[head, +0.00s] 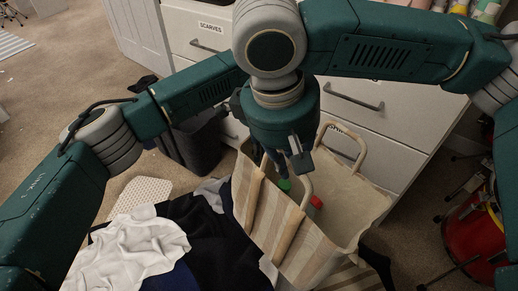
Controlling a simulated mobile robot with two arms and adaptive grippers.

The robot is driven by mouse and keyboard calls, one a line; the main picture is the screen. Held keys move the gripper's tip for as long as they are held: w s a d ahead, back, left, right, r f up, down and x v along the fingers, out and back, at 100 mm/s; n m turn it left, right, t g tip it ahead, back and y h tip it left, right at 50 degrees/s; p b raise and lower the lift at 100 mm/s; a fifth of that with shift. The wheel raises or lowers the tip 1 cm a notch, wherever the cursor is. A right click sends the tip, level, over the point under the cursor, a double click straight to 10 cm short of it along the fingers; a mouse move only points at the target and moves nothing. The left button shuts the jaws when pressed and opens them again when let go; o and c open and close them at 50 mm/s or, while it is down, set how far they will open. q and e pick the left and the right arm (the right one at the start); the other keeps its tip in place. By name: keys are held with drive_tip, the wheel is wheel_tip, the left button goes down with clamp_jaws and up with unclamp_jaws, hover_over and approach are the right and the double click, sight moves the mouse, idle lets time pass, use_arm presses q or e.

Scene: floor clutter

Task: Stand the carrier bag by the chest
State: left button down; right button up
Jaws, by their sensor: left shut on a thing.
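The carrier bag (316,253) is beige with pale stripes and has two loop handles. It is open at the top, with a green item (284,185) and a red item (317,202) showing inside. My left gripper (289,165) points down at the near handle and is shut on the bag there; the fingertips are partly hidden. The white chest (376,134) of drawers, with a "SCARVES" label, is just behind the bag. I cannot tell whether the bag's base touches the floor. My right gripper is not in view.
Dark and white clothes (130,248) lie in a heap left of the bag. A dark bin (192,146) stands against the chest's left part. A red round object (472,232) and thin dark legs are at the right.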

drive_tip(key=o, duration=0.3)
